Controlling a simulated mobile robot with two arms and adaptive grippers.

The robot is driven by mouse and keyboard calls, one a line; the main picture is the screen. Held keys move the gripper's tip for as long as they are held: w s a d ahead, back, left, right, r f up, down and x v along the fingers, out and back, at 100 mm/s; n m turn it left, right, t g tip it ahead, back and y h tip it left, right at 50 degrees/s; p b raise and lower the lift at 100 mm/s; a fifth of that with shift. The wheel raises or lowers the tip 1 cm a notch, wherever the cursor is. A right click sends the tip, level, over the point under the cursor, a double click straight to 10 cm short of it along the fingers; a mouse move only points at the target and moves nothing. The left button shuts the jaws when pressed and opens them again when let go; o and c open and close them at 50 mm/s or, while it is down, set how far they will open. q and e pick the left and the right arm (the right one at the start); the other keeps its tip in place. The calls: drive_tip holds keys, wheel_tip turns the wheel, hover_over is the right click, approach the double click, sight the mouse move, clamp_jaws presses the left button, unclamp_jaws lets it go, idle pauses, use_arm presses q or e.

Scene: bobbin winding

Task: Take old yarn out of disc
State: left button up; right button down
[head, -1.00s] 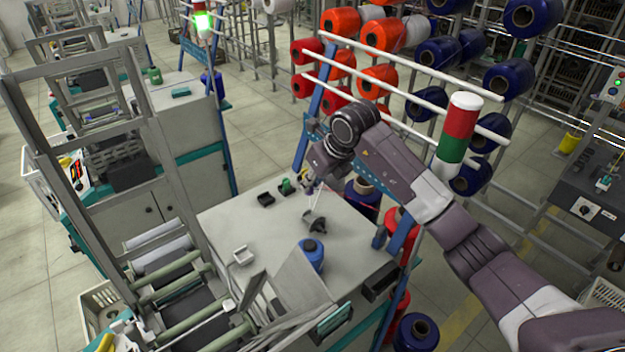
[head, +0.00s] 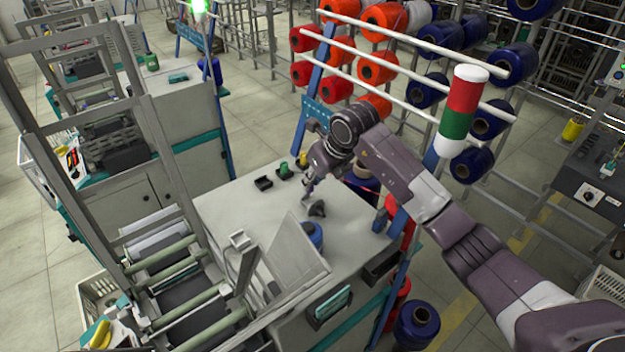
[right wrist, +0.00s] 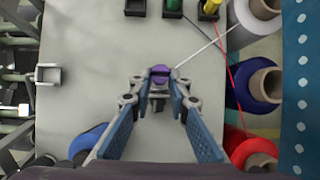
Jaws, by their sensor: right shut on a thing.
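My right gripper (head: 307,193) reaches down over the grey table top (head: 240,208). The right wrist view shows its fingers (right wrist: 161,92) on either side of a small round purple piece (right wrist: 160,76), shut on it. A thin white yarn (right wrist: 203,51) runs from beside this piece to a white cone (right wrist: 265,8) at the upper right. A dark disc-like part (head: 317,209) stands on the table just right of the fingertips in the head view. I cannot tell whether some yarn is also pinched. My left gripper is not in view.
A blue spool (head: 312,236) stands behind a slanted grey panel (head: 298,262) near the disc part. A black box (head: 263,183) and a green spool (head: 284,169) sit at the table's far side. A rack post (head: 322,75) and striped pole (head: 463,110) stand near my right arm.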

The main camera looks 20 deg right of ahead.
sight(312, 190)
drive_tip(key=shift+f, duration=0.3)
drive_tip(key=shift+f+b, duration=1.7)
drive_tip(key=shift+f, duration=0.05)
drive_tip(key=shift+w+r, duration=0.1)
drive_tip(key=shift+r, duration=0.15)
drive_tip(key=shift+r+p, duration=0.8)
drive_tip(key=shift+r, duration=0.55)
drive_tip(key=shift+r, duration=0.1)
drive_tip(key=shift+r+p, duration=0.65)
drive_tip(key=shift+r, duration=0.7)
